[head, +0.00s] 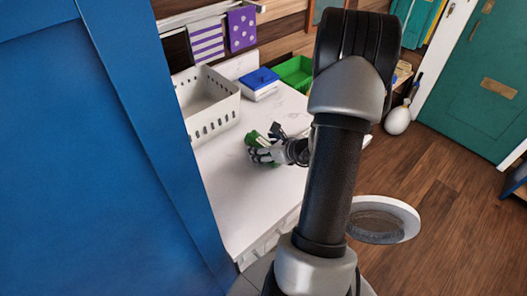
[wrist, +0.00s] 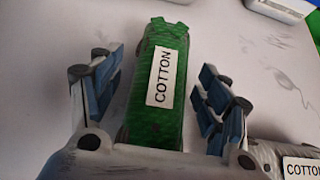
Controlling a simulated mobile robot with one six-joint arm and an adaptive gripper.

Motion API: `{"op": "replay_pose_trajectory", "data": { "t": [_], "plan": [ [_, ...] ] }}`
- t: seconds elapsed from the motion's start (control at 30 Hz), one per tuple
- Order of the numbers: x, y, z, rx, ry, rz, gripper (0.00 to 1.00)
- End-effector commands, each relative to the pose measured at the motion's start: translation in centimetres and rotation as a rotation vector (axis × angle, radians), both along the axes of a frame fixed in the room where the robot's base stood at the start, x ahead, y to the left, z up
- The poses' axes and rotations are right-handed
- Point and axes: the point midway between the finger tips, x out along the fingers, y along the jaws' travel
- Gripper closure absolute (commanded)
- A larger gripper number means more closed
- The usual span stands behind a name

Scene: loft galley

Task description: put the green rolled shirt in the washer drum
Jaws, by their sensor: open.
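The green rolled shirt (wrist: 152,122) lies on the white counter and bears a white COTTON label. In the wrist view it lies lengthwise between the two open fingers of my gripper (wrist: 148,82), with a gap on each side. In the head view my gripper (head: 262,150) is low over the counter and partly covers the shirt (head: 254,138). A round white-rimmed door (head: 408,226), seemingly the washer's, stands swung out below the counter's front edge. The drum is not visible; my arm hides part of that area.
A second, greyish item (wrist: 262,150) with a COTTON label lies close to the right finger. A white perforated basket (head: 212,122), a blue-lidded box (head: 260,80) and a green bin (head: 296,70) stand farther back. A tall blue panel (head: 90,150) blocks the left.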

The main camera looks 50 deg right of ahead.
Motion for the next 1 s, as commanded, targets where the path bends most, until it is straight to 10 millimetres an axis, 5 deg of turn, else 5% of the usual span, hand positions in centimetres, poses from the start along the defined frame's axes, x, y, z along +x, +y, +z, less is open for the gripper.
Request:
{"op": "replay_pose_trajectory", "data": {
  "t": [0.27,1.0],
  "plan": [
    [0.31,-0.02,-0.18,0.000,0.000,0.000,0.30],
    [0.28,-0.02,-0.17,0.000,0.000,0.000,0.79]
  ]
}}
